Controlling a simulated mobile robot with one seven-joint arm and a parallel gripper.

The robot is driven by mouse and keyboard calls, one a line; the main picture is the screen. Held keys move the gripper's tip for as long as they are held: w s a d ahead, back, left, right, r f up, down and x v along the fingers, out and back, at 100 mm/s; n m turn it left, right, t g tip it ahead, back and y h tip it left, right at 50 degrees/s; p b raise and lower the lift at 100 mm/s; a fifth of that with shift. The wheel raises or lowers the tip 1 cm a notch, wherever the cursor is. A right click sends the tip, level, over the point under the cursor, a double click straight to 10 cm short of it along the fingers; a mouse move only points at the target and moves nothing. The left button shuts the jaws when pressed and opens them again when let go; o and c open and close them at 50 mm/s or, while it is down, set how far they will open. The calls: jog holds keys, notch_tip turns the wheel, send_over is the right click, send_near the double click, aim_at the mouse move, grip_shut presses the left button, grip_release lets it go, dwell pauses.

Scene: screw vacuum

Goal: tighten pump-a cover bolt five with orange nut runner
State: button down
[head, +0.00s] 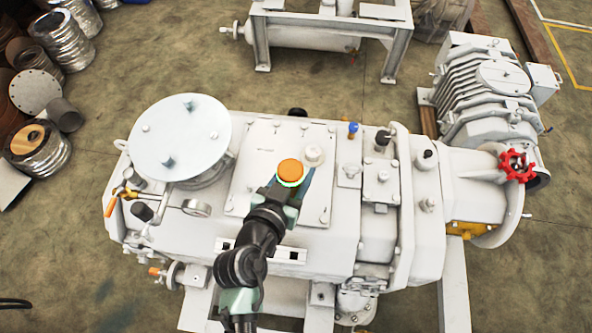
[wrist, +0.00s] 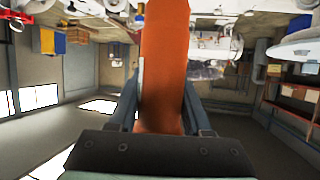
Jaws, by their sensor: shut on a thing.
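My gripper (head: 285,190) is above the big white pump (head: 345,215) in the head view. It is shut on the orange nut runner (head: 291,170), whose round orange end faces up at the head camera. In the wrist view the nut runner (wrist: 164,65) stands between the two dark fingers. Below it lies a square white cover plate (head: 262,150) with several small bolts along its edges. The nut runner's lower end is hidden, so I cannot tell whether it touches a bolt. Which bolt is number five cannot be read.
A red handwheel (head: 516,165) is at the right end. A blue-topped fitting (head: 352,129) stands right of the plate. A finned unit (head: 490,90) stands at the right rear.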

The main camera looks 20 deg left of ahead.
jog(key=shift+f+b, duration=2.65)
jog(key=shift+b, duration=0.1)
jog(key=shift+f+b, duration=0.55)
jog(key=shift+b, duration=0.4)
jog(key=shift+r, duration=0.1)
jog(key=c, duration=1)
grip_release()
grip_shut()
